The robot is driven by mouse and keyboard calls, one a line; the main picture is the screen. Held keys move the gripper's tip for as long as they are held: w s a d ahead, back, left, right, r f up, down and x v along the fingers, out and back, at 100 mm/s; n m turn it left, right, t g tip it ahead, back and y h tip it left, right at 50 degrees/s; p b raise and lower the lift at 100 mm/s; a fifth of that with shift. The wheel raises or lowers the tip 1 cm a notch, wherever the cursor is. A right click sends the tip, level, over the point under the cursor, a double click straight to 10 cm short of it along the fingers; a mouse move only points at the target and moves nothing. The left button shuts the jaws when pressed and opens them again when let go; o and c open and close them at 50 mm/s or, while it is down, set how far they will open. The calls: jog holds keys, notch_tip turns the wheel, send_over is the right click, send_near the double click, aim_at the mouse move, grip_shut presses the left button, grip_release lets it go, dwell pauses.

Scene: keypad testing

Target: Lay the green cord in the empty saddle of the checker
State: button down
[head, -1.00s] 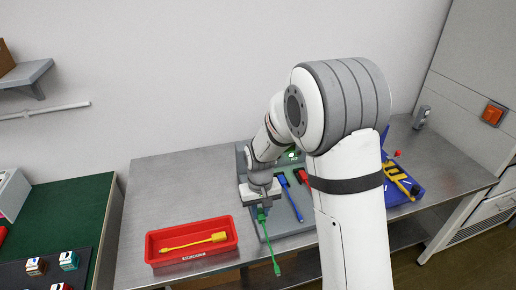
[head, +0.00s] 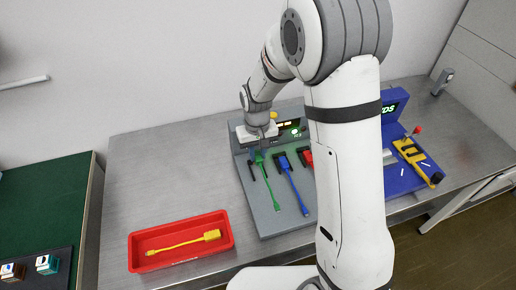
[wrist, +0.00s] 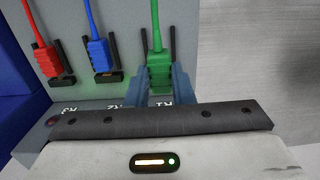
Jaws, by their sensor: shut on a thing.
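My gripper (head: 257,153) is shut on the plug end of the green cord (head: 270,186) at the left of the grey checker (head: 262,218). In the wrist view the green plug (wrist: 158,70) sits between the two blue-grey fingers, and its cord runs away between the black posts (wrist: 172,45) of the left saddle. Whether the plug touches the saddle floor is hidden by the fingers. The blue cord (head: 293,185) and the red cord (head: 307,158) lie in the neighbouring saddles; the red one is partly behind my arm.
A red tray (head: 135,252) with a yellow cord (head: 185,244) stands at the front left of the metal table. A blue stand (head: 398,180) with a yellow-black tool (head: 415,160) is at the right.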

jog(key=shift+f+b, duration=2.05)
jog(key=shift+f, duration=1.05)
jog(key=c, duration=1.2)
grip_release()
jog(key=shift+w+r, duration=0.1)
jog(key=shift+r, duration=3.85)
